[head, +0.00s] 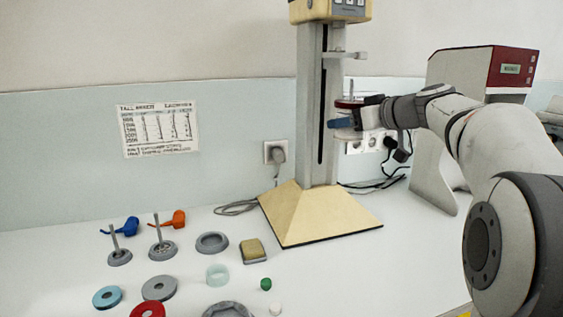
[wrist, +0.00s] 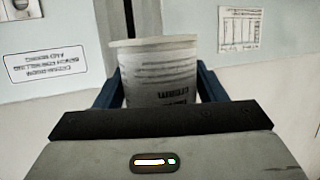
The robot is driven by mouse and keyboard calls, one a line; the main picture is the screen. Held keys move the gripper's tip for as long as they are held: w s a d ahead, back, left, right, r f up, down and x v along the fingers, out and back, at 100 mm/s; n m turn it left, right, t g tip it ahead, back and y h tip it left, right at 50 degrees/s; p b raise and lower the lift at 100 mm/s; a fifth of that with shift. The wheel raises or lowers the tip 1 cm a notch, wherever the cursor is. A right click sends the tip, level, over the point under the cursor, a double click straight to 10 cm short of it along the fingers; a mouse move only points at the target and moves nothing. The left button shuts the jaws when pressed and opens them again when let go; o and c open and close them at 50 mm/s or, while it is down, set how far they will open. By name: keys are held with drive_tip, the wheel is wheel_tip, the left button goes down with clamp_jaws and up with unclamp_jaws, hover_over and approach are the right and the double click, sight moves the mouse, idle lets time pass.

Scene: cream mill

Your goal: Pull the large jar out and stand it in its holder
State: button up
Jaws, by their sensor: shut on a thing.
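The large jar is a pale, tapered cup with printed lines; in the wrist view the jar (wrist: 160,75) sits between my gripper's blue fingers (wrist: 160,88). Its print appears upside down there. In the head view my gripper (head: 342,123) is shut on the jar, in front of the mill's grey column (head: 315,140) and well above the bench. The jar is mostly hidden there by the fingers. A dark disc with a red edge (head: 349,102) and a thin rod show just above the fingers. Several grey rings stand on the bench; which is the jar's holder I cannot tell.
On the bench are grey rings (head: 212,243) (head: 160,288) (head: 228,310), a blue ring (head: 107,297), a red ring (head: 148,311), rods on discs (head: 163,250), a clear cup (head: 217,275) and a tan block (head: 253,251). The mill's sloped base (head: 318,213) stands below my gripper.

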drive_tip(key=w+a+r+p, duration=0.2)
drive_tip(key=w+r+p, duration=0.2)
drive_tip(key=w+p, duration=0.3)
drive_tip(key=p, duration=0.5)
drive_tip(key=shift+w+a+r, duration=0.15)
drive_tip(key=shift+r, duration=0.05)
drive_tip(key=shift+f, duration=0.1)
idle(0.3)
